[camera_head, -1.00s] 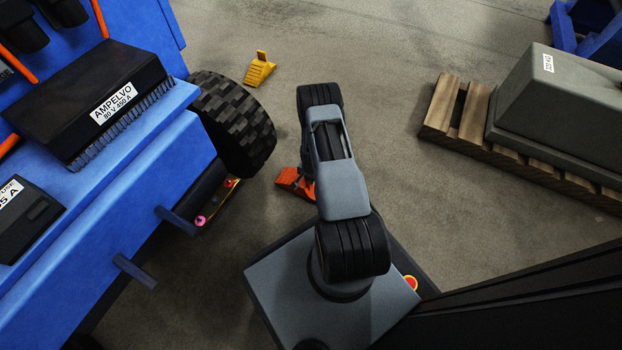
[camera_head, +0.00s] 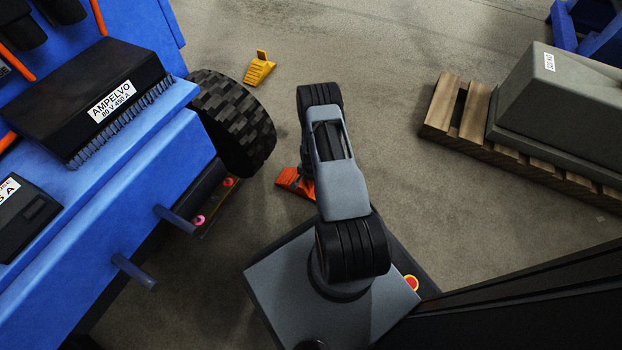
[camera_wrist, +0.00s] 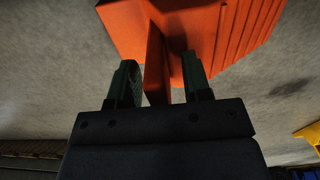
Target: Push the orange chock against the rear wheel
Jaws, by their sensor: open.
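The orange chock (camera_head: 288,181) lies on the floor, just right of and below the black treaded wheel (camera_head: 237,125) of the blue vehicle in the head view. A small strip of floor shows between chock and wheel. In the wrist view the chock (camera_wrist: 222,30) fills the top, with an upright orange fin pointing down between my fingers. My gripper (camera_wrist: 162,82) is open, one finger on each side of that fin, with a gap visible at the left finger. In the head view my arm hides most of the gripper.
A yellow chock (camera_head: 259,70) lies on the floor beyond the wheel. The blue vehicle (camera_head: 150,190) fills the left side, with short pegs jutting out. A wooden pallet (camera_head: 441,105) with a grey weight (camera_head: 575,105) stands at right. Floor between is clear.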

